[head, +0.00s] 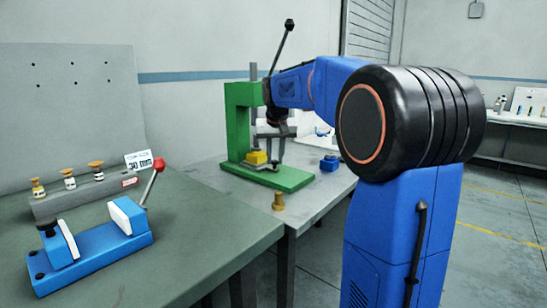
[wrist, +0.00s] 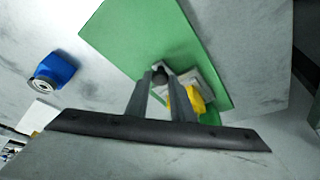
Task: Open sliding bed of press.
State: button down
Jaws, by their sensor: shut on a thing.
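The green press (head: 237,120) stands on the grey table, with a black-knobbed lever (head: 281,48) rising at its top. Its green base also fills the middle of the wrist view (wrist: 130,35). The sliding bed (wrist: 206,82), a light grey plate, lies on the base under a yellow block (head: 256,157); the block also shows in the wrist view (wrist: 196,100), partly hidden by a finger. My gripper (wrist: 160,80) points down at the bed and is shut on the small black knob (wrist: 160,71) at the bed's edge. In the head view my arm partly covers the press.
A blue block (head: 329,163) with a round grey top stands on the table right of the press. A brass piece (head: 278,201) stands near the front edge. A green-topped bench (head: 200,225) at left holds a blue vise (head: 95,250) and a rack of stamps (head: 85,192).

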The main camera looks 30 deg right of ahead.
jog(key=s+d, duration=0.1)
jog(key=s, duration=0.2)
jog(key=s+d, duration=0.1)
jog(key=s, duration=0.2)
jog(key=s+d, duration=0.1)
jog(key=s, duration=0.2)
jog(key=shift+s+d, duration=0.2)
jog(key=c, duration=1.5)
grip_release()
jog(key=shift+c, duration=0.2)
jog(key=v, duration=1.7)
jog(key=shift+r, duration=0.25)
